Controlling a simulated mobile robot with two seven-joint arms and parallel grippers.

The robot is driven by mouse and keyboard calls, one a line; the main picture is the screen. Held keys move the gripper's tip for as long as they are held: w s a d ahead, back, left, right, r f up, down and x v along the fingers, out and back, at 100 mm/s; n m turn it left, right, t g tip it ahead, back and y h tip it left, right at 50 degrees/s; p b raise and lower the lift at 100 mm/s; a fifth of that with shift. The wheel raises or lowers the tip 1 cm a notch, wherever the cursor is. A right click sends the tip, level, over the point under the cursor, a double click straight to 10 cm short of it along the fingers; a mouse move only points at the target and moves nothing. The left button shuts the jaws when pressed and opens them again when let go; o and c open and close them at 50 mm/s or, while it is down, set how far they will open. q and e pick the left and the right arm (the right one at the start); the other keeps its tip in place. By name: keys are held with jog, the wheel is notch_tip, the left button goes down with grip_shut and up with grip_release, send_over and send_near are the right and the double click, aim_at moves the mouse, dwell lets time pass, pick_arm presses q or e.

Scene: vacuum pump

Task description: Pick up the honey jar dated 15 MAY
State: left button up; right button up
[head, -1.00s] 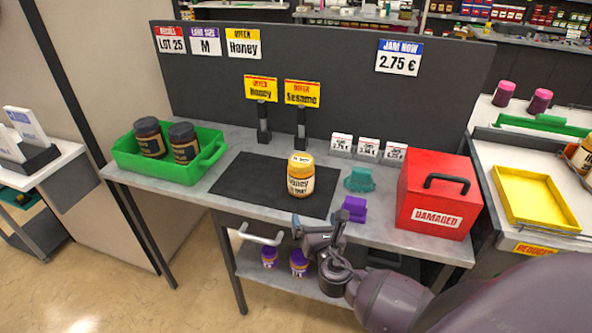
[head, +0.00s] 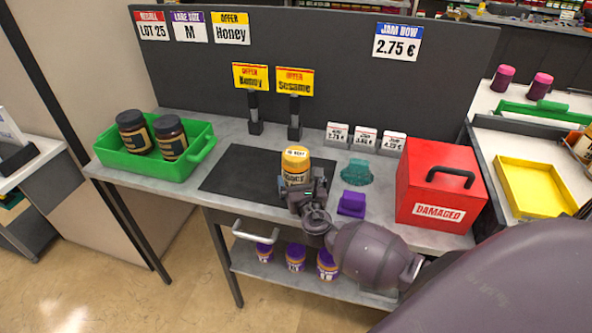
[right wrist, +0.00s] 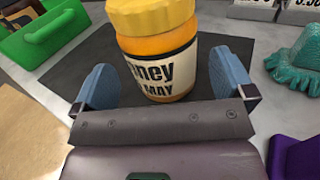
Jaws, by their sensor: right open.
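The honey jar (head: 296,166) has a yellow lid and a pale label. It stands upright on the dark mat (head: 229,177) on the counter. In the right wrist view the jar (right wrist: 158,45) shows a label ending in "ney" with "MAY" below; the digits before it are hard to read. My right gripper (head: 308,187) is at the near side of the jar. Its blue fingers (right wrist: 166,82) are open, one to each side of the jar's lower part, with gaps visible. The jar's lower front is hidden by the gripper in the head view. My left gripper is not in view.
A green crate (head: 201,156) with two dark jars stands left. To the right are a teal object (head: 357,172), a purple object (head: 352,204) and a red box (head: 440,180) marked "DAMAGED". Sign stands and small price cards stand behind. Purple-lidded jars sit on the lower shelf.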

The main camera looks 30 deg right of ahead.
aim_at(299, 179)
jog(key=x, duration=0.4)
jog(key=shift+c, duration=0.2)
jog(key=c, duration=1)
